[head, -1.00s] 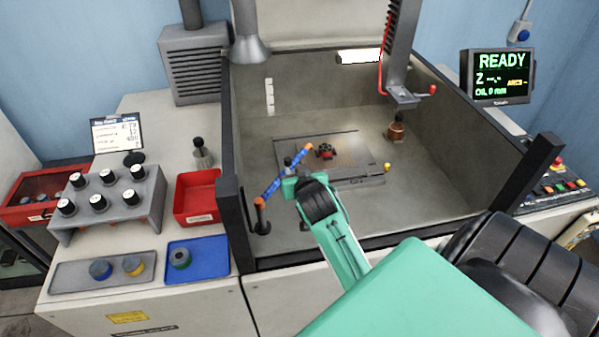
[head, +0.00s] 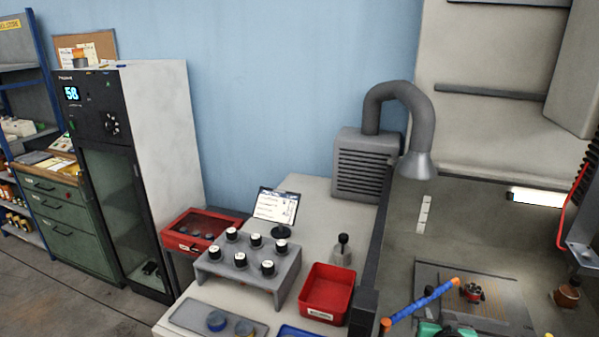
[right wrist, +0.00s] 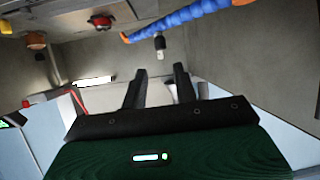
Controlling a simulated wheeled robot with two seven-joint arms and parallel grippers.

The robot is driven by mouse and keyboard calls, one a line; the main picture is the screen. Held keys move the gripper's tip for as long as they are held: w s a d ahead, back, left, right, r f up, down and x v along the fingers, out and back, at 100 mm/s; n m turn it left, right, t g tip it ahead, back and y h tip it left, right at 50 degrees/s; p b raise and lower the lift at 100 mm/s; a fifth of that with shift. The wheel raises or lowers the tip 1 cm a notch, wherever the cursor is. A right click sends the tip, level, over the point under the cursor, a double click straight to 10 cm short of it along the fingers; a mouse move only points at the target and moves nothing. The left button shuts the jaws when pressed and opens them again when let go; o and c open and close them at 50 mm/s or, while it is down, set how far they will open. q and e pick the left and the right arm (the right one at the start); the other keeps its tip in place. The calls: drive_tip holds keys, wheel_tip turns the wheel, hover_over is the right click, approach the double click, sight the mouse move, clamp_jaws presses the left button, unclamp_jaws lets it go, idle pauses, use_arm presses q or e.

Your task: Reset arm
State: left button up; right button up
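My right gripper (head: 447,330) shows only as a bit of green at the bottom edge of the head view, inside the machine tank. In the right wrist view its two dark fingers (right wrist: 159,72) stand apart with nothing between them. Beyond the fingertips is a small grey-and-black piece (right wrist: 160,46), apart from them. The blue hose with orange ends (head: 422,305) passes close to the gripper in the head view; it also shows in the right wrist view (right wrist: 185,18). My left gripper is in neither view.
The tank holds a plate with a red-and-black part (head: 472,293) and a copper-coloured piece (head: 567,293). Left of it are a red bin (head: 327,292), a grey rack (head: 205,268) of several holders and a cabinet (head: 165,130). Open floor lies at far left.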

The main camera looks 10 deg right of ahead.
drive_tip(key=s+a+f+n+g+y, duration=0.1)
drive_tip(key=s+a+f, duration=0.1)
drive_tip(key=s, duration=0.1)
drive_tip(key=s+a+f+n+g+y, duration=0.1)
drive_tip(key=s+a+f, duration=0.1)
drive_tip(key=s, duration=0.1)
drive_tip(key=s+a+f+n+g, duration=0.1)
drive_tip(key=s+a+f, duration=0.1)
drive_tip(key=a+f, duration=0.1)
drive_tip(key=shift+s+y, duration=0.4)
drive_tip(key=s+a+f+n+g+y, duration=0.1)
drive_tip(key=s+a+f+n+g, duration=0.2)
drive_tip(key=s, duration=0.5)
drive_tip(key=s+a+f+n+g+y, duration=0.1)
drive_tip(key=s+a+f+g+y, duration=0.15)
drive_tip(key=s+a, duration=0.45)
wheel_tip(320, 180, down, 30)
drive_tip(key=s+d+f+g, duration=0.1)
drive_tip(key=s+d+f, duration=0.2)
drive_tip(key=s+f, duration=0.7)
drive_tip(key=s+d+f+g, duration=0.1)
drive_tip(key=s+f, duration=0.9)
drive_tip(key=shift+d+h, duration=0.35)
drive_tip(key=shift+h, duration=0.1)
